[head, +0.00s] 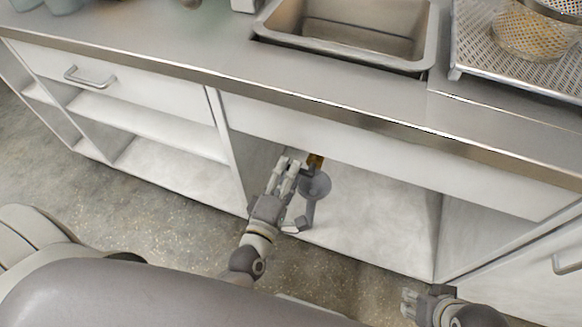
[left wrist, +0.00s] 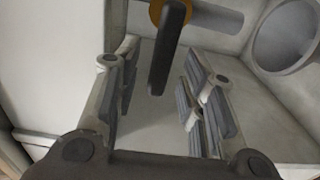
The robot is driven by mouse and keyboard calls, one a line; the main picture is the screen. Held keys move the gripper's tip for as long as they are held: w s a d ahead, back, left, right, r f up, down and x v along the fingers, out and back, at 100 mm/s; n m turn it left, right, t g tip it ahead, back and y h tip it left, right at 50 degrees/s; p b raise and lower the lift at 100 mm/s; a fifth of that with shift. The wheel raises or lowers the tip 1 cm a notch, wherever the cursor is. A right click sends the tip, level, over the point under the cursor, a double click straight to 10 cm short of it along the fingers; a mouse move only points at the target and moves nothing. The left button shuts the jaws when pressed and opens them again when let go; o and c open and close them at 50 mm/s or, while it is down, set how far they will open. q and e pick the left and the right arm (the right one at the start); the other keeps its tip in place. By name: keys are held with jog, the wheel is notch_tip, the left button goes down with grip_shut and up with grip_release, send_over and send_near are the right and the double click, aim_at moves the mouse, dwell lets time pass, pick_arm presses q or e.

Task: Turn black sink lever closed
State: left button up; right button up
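The black lever (left wrist: 168,50) shows in the left wrist view, hanging down from a brass-coloured valve (left wrist: 156,12). In the head view the brass part (head: 316,160) shows under the counter, just right of my left gripper (head: 288,170); the lever cannot be made out there. My left gripper is open in the wrist view (left wrist: 160,95), its two fingers apart on either side of the lever's lower end. No finger visibly touches the lever. My right gripper (head: 409,301) is low at the front right, away from the valve; its opening is unclear.
A grey drain pipe with a round cup (head: 316,186) stands beside my left gripper; its round part (left wrist: 285,35) fills the wrist view's upper right. The sink (head: 350,30) is above in the counter (head: 220,58). Cabinet side walls bound the space; its floor (head: 370,215) is clear on the right.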

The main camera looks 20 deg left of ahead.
pick_arm(q)
jog(key=shift+w, duration=0.95)
grip_shut()
